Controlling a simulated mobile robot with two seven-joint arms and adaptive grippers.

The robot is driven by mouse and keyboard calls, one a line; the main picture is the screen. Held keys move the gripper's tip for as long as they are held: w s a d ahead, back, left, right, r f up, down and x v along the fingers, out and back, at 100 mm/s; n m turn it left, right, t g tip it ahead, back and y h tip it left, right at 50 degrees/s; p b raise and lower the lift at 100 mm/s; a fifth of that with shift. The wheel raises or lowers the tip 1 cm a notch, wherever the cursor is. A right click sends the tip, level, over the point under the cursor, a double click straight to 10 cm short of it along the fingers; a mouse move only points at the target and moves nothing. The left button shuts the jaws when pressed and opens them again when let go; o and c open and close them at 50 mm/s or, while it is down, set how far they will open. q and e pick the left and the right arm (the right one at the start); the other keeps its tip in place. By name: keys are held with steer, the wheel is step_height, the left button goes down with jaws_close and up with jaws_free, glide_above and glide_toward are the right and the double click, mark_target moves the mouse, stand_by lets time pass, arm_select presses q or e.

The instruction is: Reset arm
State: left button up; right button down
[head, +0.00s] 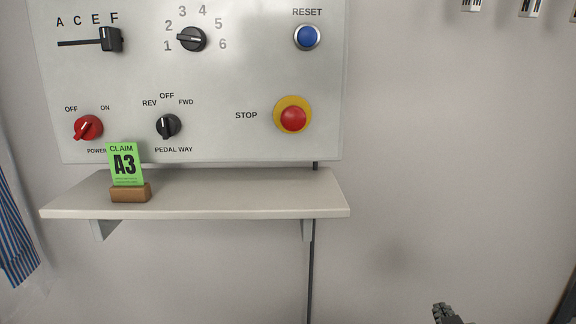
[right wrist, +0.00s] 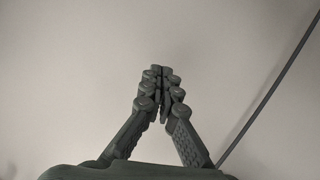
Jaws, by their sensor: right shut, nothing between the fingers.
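My right gripper (head: 441,310) shows only its tip at the bottom edge of the head view, right of the shelf and well below the panel. In the right wrist view its two fingers (right wrist: 160,72) meet at the tips with nothing between them, against a plain wall. My left gripper is in neither view.
A grey control panel (head: 225,75) with knobs, a slider, a blue reset button (head: 308,36) and a red stop button (head: 293,118) hangs above a shelf (head: 235,196). Striped cloth (head: 14,235) hangs at left.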

steer(key=s+a+f+g+y, duration=0.1)
steer(key=s+a+f+g, duration=0.1)
steer(key=s+f, duration=0.5)
steer(key=s+a+f+g+y, duration=0.1)
steer(key=s+f+g, duration=0.3)
steer(key=s+f, duration=0.4)
steer(key=s+a+f+g, duration=0.2)
steer(key=s+f+g, duration=0.2)
steer(key=s+f, duration=0.3)
steer(key=s, duration=0.2)
steer(key=shift+s+a+f+y, duration=0.35)
steer(key=shift+s+y, duration=0.05)
steer(key=shift+w, duration=0.1)
stand_by(1.4)
